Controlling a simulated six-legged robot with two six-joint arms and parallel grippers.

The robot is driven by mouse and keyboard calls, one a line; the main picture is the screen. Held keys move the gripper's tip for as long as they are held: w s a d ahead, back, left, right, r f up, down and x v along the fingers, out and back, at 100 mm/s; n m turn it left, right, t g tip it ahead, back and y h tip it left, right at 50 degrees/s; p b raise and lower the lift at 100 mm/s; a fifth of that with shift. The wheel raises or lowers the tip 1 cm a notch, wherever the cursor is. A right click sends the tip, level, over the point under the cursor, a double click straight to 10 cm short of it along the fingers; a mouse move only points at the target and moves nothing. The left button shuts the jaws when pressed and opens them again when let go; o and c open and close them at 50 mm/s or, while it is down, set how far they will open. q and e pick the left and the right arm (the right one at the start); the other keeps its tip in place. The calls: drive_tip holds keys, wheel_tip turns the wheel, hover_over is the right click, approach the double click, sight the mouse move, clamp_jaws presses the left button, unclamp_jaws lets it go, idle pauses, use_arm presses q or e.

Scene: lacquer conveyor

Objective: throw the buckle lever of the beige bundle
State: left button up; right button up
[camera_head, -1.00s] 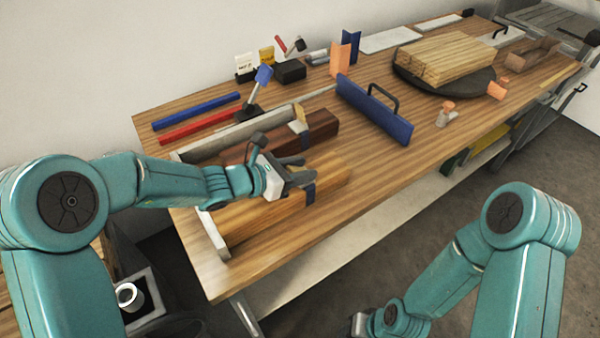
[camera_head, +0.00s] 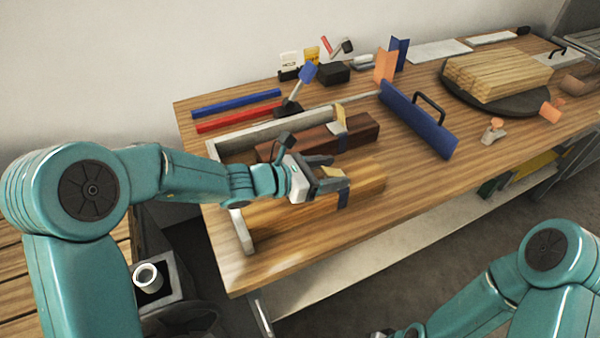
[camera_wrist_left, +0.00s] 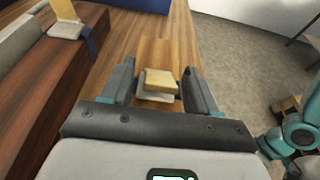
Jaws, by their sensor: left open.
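The beige bundle (camera_head: 285,210) lies along the front left of the bench, with a dark blue strap (camera_head: 343,199) around it. Its buckle lever, a small yellow-beige block (camera_head: 331,172), shows between the fingers of my left gripper (camera_head: 338,178). In the left wrist view the lever (camera_wrist_left: 161,82) sits on a pale buckle plate (camera_wrist_left: 156,97) between the two open fingers, with a gap on both sides. The gripper is just above the bundle and hides part of it.
A dark brown bundle (camera_head: 360,134) with its own strap and raised lever (camera_head: 340,114) lies just behind. A blue plate with a black handle (camera_head: 415,120) stands to the right. Blue and red bars (camera_head: 235,104) lie at the back left. The bench front is clear.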

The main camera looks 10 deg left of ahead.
use_arm(q)
drive_tip(key=v, duration=1.4)
drive_tip(key=shift+s+a+r+p, duration=0.2)
drive_tip(key=shift+p, duration=0.15)
drive_tip(key=shift+s+a, duration=0.15)
drive_tip(key=shift+a, duration=0.05)
